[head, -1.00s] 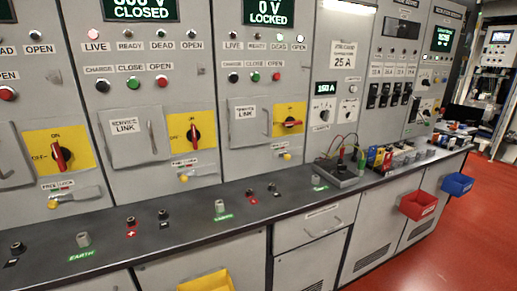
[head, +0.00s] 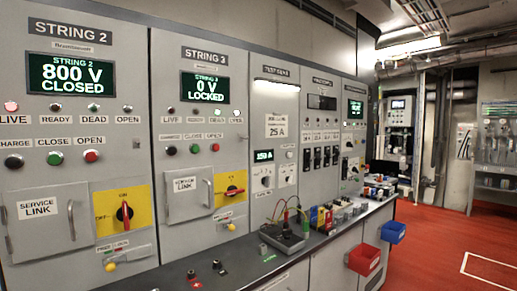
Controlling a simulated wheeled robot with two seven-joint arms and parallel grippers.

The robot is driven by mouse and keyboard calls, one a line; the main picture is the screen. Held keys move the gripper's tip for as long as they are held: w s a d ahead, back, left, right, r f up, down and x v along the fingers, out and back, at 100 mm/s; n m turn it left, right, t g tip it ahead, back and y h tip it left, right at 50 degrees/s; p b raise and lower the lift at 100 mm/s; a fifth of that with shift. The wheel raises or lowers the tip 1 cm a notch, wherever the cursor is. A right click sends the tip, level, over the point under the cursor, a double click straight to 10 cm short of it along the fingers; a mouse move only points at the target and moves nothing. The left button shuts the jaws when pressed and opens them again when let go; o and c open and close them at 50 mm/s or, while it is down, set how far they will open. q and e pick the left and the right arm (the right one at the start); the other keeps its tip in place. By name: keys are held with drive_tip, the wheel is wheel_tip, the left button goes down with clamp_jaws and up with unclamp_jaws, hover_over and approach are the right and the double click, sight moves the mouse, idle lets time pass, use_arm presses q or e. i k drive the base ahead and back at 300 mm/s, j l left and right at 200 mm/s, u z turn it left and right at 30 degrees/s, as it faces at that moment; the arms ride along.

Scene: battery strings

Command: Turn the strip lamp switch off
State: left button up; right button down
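A lit white strip lamp (head: 277,83) is on the upper part of the narrow test panel, right of the String 3 cabinet. Below it on that panel are a 25 A label (head: 276,126), a small green display (head: 264,156) and two knobs with white plates. I cannot make out which control is the strip lamp switch. A row of black switches (head: 318,158) is on the panel to the right. Neither of my grippers is in view.
The String 2 cabinet (head: 80,93) shows 800 V closed. The String 3 cabinet (head: 200,65) shows 0 V locked. A dark bench ledge (head: 225,262) runs below, with a test box (head: 283,237) and leads. Red (head: 364,259) and blue (head: 393,231) bins hang in front. Red floor is clear at right.

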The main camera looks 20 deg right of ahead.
sight(290, 179)
drive_tip(key=i+l, duration=0.1)
drive_tip(key=l, duration=0.3)
drive_tip(key=i+l+z, duration=0.15)
drive_tip(key=l, duration=0.65)
drive_tip(key=i+l+z, duration=0.1)
drive_tip(key=l, duration=0.3)
drive_tip(key=i+l, duration=0.2)
drive_tip(key=l, duration=0.2)
drive_tip(key=i+l+z, duration=0.15)
drive_tip(key=l, duration=0.25)
drive_tip(key=i+l, duration=0.1)
drive_tip(key=l, duration=0.3)
